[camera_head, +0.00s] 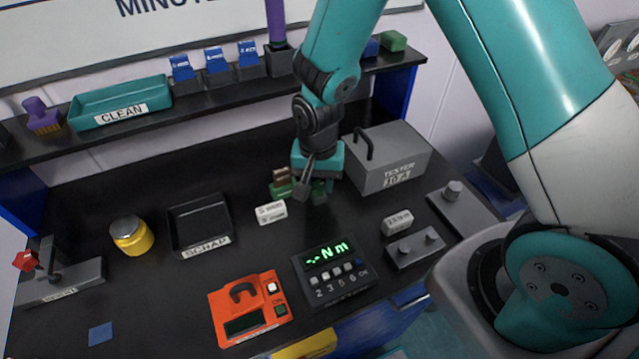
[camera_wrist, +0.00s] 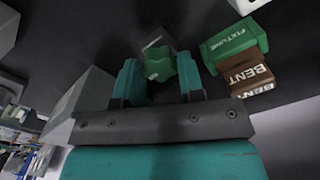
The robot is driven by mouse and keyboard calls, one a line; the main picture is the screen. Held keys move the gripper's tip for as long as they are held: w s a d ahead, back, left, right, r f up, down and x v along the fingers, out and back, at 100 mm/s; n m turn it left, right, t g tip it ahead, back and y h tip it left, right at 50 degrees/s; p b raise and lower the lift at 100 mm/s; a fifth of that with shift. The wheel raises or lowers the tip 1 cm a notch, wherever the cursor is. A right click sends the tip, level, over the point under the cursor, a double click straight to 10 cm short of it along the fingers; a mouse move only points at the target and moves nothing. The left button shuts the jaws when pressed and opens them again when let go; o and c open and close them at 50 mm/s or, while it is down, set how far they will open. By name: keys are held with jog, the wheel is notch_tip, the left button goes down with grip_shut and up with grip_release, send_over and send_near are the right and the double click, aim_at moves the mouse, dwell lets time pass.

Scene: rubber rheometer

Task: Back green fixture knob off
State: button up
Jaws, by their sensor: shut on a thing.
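The green knob (camera_wrist: 159,66) has a lobed edge and sits against a small grey block (camera_wrist: 153,42) in the wrist view. My gripper (camera_wrist: 161,82) has one finger on each side of the knob and is shut on it. In the head view my gripper (camera_head: 311,188) points down at the black bench top, left of the tester. The knob is mostly hidden there behind the fingers. A green block marked FIXTURE (camera_wrist: 231,43) lies beside the gripper, with a brown block marked BENT (camera_wrist: 250,78) against it.
The grey tester (camera_head: 390,165) stands close to the right of my gripper. A white labelled block (camera_head: 270,212), a black scrap tray (camera_head: 200,225), a Nm display box (camera_head: 332,272) and an orange device (camera_head: 250,308) stand nearer the front. A shelf runs behind.

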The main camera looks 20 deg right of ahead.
jog(key=n, duration=0.4)
jog(key=shift+n, duration=0.3)
jog(key=n, duration=0.4)
jog(key=shift+n, duration=0.3)
jog(key=n, duration=0.4)
jog(key=shift+n, duration=0.3)
